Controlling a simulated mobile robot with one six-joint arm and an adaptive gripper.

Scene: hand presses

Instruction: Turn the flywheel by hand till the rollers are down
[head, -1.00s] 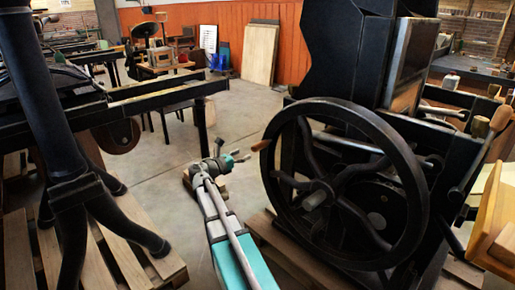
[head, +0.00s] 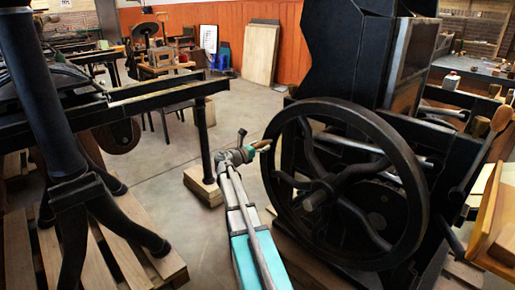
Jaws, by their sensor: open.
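The black flywheel (head: 408,163) stands upright on the side of the press (head: 345,45) at the right in the head view. Its wooden handle (head: 264,143) sticks out from the rim at the upper left. My gripper (head: 254,149) is at the end of my arm, just left of the rim. It is open, with its fingers at or very near the handle; I cannot tell whether they touch it. The finger tips are small and partly merge with the handle. I cannot make out the rollers or their height.
Another black press frame (head: 62,150) stands on a wooden pallet (head: 115,245) at the left. Its dark post (head: 203,140) stands on a wooden block (head: 203,187) left of my gripper. A wooden board (head: 490,215) juts out at the right.

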